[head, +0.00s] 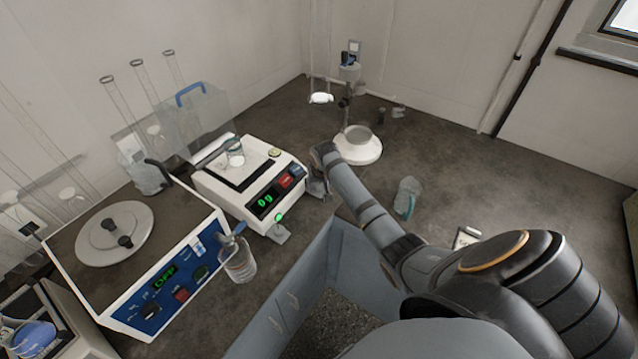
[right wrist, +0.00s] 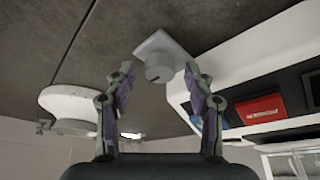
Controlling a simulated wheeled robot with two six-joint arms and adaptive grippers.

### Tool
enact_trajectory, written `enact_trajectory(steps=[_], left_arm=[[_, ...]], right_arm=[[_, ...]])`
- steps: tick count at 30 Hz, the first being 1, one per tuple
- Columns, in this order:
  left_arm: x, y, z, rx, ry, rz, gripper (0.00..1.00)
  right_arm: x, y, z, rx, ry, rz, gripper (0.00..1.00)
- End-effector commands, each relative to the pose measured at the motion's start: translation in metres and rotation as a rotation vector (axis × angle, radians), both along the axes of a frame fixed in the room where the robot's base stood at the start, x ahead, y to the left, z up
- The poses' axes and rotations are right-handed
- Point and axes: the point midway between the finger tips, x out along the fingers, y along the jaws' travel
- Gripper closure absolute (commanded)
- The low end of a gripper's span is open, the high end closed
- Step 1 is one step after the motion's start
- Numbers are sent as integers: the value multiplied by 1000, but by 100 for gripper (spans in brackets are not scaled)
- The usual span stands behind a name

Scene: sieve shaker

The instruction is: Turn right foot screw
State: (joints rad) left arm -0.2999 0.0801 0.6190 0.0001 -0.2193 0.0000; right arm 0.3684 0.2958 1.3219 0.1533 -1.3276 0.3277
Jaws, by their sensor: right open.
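The white balance (head: 225,197) stands on the dark bench, with a green "0g" display and a glass vessel on its pan. The right foot screw, a pale grey round knob on a square plate (right wrist: 160,66), shows in the right wrist view beside the balance's corner. My right gripper (right wrist: 159,82) is open, one finger on either side of the knob's line and a little short of it; no contact is visible. In the head view the right gripper (head: 318,187) is at the balance's right side, partly hidden by my arm. My left gripper is not in view.
A blue-fronted device (head: 155,300) with a round lid stands left of the balance. A bottle (head: 238,262) stands in front, near another foot plate (head: 279,236). A white round-based stand (head: 360,151) is behind my right arm. A greenish glass vessel (head: 407,197) is to its right.

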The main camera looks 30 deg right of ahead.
Motion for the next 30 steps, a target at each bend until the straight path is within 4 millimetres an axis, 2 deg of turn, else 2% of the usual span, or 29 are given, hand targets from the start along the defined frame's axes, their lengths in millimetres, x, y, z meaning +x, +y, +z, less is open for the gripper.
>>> enact_trajectory(steps=[5,12,18,22,30], left_arm=[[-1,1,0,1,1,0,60],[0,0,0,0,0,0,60],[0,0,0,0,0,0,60],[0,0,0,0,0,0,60],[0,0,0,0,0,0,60]], right_arm=[[-5,2,17,-2,-4,1,46],[-26,10,71,-2,-4,1,46],[-39,16,102,-1,-2,0,46],[-42,18,110,0,-1,0,46],[-42,18,111,0,0,0,46]])
